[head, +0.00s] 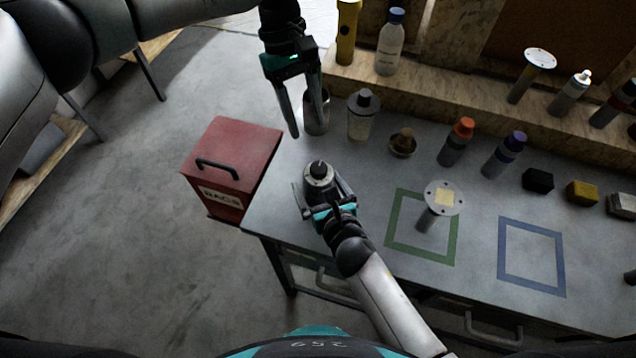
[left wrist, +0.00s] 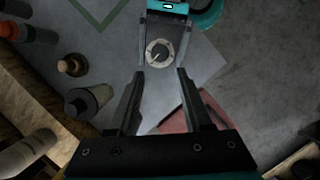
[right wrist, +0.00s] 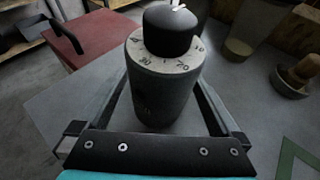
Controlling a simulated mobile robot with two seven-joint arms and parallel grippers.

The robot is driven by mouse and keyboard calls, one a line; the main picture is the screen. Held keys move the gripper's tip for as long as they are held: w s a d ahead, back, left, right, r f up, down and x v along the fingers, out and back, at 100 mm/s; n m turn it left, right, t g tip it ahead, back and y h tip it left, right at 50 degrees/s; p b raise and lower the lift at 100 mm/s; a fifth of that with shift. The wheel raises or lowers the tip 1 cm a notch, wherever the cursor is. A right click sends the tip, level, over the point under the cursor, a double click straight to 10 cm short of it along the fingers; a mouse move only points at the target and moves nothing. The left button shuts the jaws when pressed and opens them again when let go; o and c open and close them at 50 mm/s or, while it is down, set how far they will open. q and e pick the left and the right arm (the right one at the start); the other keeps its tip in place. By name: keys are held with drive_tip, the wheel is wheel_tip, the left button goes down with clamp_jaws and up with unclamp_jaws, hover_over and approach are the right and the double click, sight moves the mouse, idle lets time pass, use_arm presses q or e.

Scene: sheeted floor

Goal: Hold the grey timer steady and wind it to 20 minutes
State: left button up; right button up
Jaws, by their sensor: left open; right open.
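The grey timer (head: 319,183) stands upright on the table near its left corner. It has a pale numbered dial and a black knob with a white mark; it also shows in the left wrist view (left wrist: 158,54) and, close up, in the right wrist view (right wrist: 163,85). My right gripper (head: 322,194) is open at table level, with its fingers on either side of the timer's body; contact cannot be told. My left gripper (head: 302,115) is open and empty, above and behind the timer, its fingers pointing down. It also shows in the left wrist view (left wrist: 158,75).
A metal cup (head: 316,112) and a lidded jar (head: 362,117) stand behind the timer. A red box (head: 236,160) is beside the table's left edge. Green (head: 390,225) and blue (head: 502,262) taped squares mark the table; a round-topped stand (head: 440,200) is in the green one.

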use_arm(q)
drive_tip(key=shift+o, duration=0.2)
use_arm(e)
drive_tip(key=c, duration=1.4)
use_arm(q)
drive_tip(key=shift+o, duration=0.7)
drive_tip(key=shift+d, duration=0.1)
use_arm(e)
drive_tip(key=shift+c, duration=0.2)
use_arm(q)
drive_tip(key=shift+o, duration=0.9)
drive_tip(key=s+d+f+n+g+h, duration=0.2)
drive_tip(key=s+d+n+h, duration=0.2)
drive_tip(key=d, duration=0.4)
drive_tip(key=shift+s+f+n+h, duration=0.3)
drive_tip(key=shift+s+n, duration=0.55)
drive_tip(key=shift+n, duration=0.25)
drive_tip(key=s+d+n+h, duration=0.3)
drive_tip(key=d+n+h, duration=0.2)
drive_tip(key=n, duration=0.3)
drive_tip(key=m+t+h, duration=0.2)
drive_tip(key=m+t, duration=1.5)
drive_tip(key=m, duration=1.4)
approach(319, 170)
drive_tip(key=x, duration=1.3)
drive_tip(key=shift+w, duration=0.45)
drive_tip(key=shift+c, duration=0.2)
